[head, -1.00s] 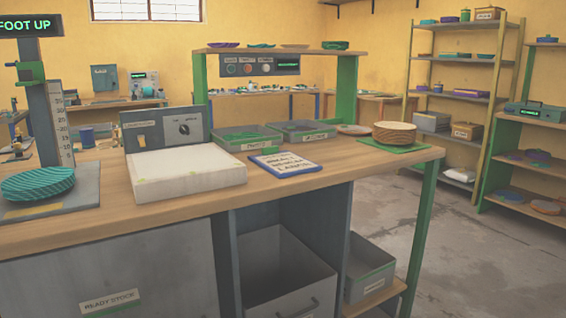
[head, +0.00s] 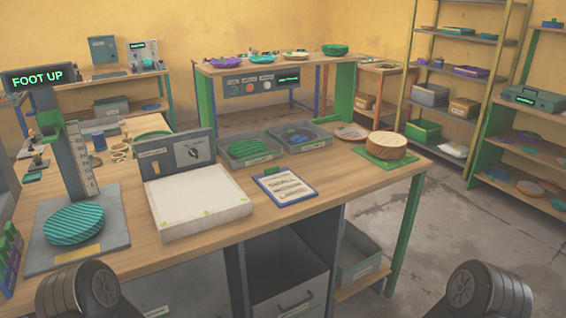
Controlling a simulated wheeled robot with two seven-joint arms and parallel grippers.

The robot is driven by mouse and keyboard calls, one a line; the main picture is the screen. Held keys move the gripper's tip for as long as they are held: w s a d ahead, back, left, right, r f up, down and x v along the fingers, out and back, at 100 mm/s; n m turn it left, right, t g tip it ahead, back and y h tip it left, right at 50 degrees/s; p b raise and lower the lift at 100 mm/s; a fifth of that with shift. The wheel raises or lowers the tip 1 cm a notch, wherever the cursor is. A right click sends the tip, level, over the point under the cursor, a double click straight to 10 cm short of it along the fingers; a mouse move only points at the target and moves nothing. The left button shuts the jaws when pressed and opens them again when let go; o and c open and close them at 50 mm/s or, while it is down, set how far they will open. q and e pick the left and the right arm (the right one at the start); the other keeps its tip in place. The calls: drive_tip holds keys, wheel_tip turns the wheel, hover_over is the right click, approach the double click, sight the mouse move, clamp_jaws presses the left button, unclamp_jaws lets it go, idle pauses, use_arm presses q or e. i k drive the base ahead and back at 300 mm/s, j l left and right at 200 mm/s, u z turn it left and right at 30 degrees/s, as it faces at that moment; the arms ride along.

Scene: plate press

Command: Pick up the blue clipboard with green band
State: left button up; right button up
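The blue clipboard (head: 259,183) lies flat on the wooden workbench, right of the white-topped box. It holds a white sheet with dark printed lines, and a small green band or clip shows at its upper left edge. Nothing touches it from above. Only dark rounded parts of my two arms show at the bottom left and bottom right corners. Neither gripper is in view.
The white-topped box (head: 198,201) with a control panel stands left of the clipboard. Two grey trays, a left one (head: 250,158) and a right one (head: 325,147), sit behind it. A wooden disc stack (head: 387,146) on a green mat is to the right. The bench's front edge is near.

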sight(284, 187)
drive_tip(key=i+l+z, duration=0.1)
drive_tip(key=i+l, duration=0.3)
drive_tip(key=l, duration=0.2)
drive_tip(key=i+l, duration=0.45)
drive_tip(key=l, duration=0.15)
drive_tip(key=i+l+z, duration=0.15)
drive_tip(key=i+l, duration=0.25)
drive_tip(key=l, duration=0.15)
